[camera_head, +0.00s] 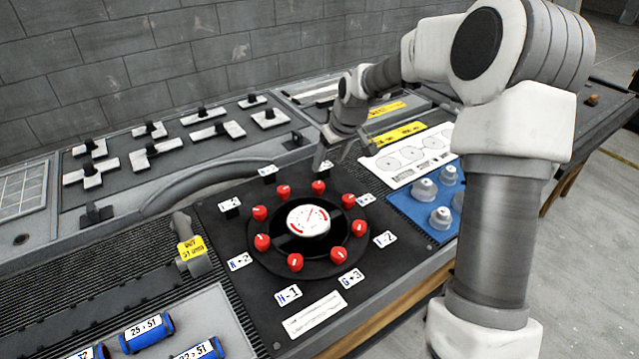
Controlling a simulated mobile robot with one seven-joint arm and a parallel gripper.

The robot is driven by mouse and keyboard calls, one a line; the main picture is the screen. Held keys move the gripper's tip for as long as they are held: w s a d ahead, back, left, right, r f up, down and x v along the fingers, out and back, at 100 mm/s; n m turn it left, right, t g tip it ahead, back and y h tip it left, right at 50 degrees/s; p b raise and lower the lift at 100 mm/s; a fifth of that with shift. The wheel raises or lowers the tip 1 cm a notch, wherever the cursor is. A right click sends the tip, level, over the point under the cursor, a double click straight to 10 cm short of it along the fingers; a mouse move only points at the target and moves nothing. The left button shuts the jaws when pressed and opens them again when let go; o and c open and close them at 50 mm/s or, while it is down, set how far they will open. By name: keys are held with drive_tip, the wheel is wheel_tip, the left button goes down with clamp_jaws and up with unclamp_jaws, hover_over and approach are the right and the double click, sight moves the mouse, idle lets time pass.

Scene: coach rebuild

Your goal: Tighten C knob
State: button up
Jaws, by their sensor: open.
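Red knobs ring a round white gauge (308,219) on a black panel (225,240). They include a far-left knob (283,191), a far knob (319,187), a right knob (359,228) and a near knob (295,262). White label cards stand around the ring. A near card (288,294) seems to read H-1 and another (351,278) G+3. I cannot make out a card reading C, so I cannot tell which knob is C. My gripper (335,155) is open above the panel's far edge, behind the far knob and apart from the knobs, as far as I can tell.
A blue panel (408,205) with grey knobs lies to the right, beside a white sheet (410,150) with circles. Blue cylinders (146,333) lie at the near left. A grey lever with a yellow tag (191,248) stands left of the panel. Black-handled white bars (218,130) are behind.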

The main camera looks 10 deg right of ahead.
sight(318, 185)
drive_tip(key=b+x, duration=0.1)
drive_tip(key=x, duration=1)
drive_tip(key=shift+w+f, duration=0.1)
drive_tip(key=shift+f, duration=0.1)
drive_tip(key=shift+c, duration=0.3)
clamp_jaws()
